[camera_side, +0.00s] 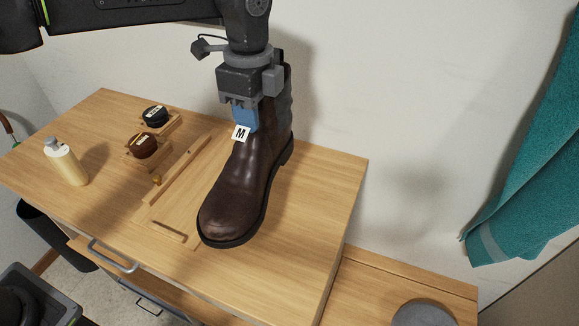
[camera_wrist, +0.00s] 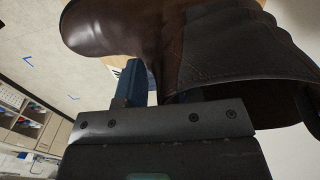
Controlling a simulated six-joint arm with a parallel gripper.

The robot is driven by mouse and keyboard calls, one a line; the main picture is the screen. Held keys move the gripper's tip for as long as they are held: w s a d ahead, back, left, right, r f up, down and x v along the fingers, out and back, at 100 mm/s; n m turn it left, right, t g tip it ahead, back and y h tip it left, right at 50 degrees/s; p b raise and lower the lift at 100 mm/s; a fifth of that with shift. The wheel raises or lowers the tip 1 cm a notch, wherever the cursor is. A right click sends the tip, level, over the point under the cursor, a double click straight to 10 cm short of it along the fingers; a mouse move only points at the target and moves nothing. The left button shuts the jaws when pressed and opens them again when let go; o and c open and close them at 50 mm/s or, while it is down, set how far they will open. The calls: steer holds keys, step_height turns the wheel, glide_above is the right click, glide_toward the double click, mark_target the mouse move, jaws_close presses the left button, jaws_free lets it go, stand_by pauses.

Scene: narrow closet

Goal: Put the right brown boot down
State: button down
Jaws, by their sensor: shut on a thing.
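The brown boot (camera_side: 240,195) is upright over the wooden cabinet top, with its toe toward the front and its heel toward the back right. My gripper (camera_side: 244,117) is above it, pointing down, shut on the boot's shaft. A blue finger lies against the outside of the shaft, beside a white tag marked M (camera_side: 241,134). In the wrist view the boot (camera_wrist: 120,28) fills the upper part, with its open top at the right and a blue finger (camera_wrist: 140,85) against it. I cannot tell whether the sole touches the wood.
The cabinet top (camera_side: 320,190) is bare right of the boot. A shallow wooden frame (camera_side: 160,228) lies left of the toe. A wall is close behind; a teal towel (camera_side: 530,130) hangs at the right.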

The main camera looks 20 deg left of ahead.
steer(key=d+f, duration=0.6)
steer(key=f, duration=0.2)
steer(key=shift+s+d, duration=0.4)
steer(key=c, duration=0.8)
jaws_free()
steer(key=shift+f, duration=0.1)
step_height(320, 180, up, 12)
steer(key=shift+w+r, duration=0.1)
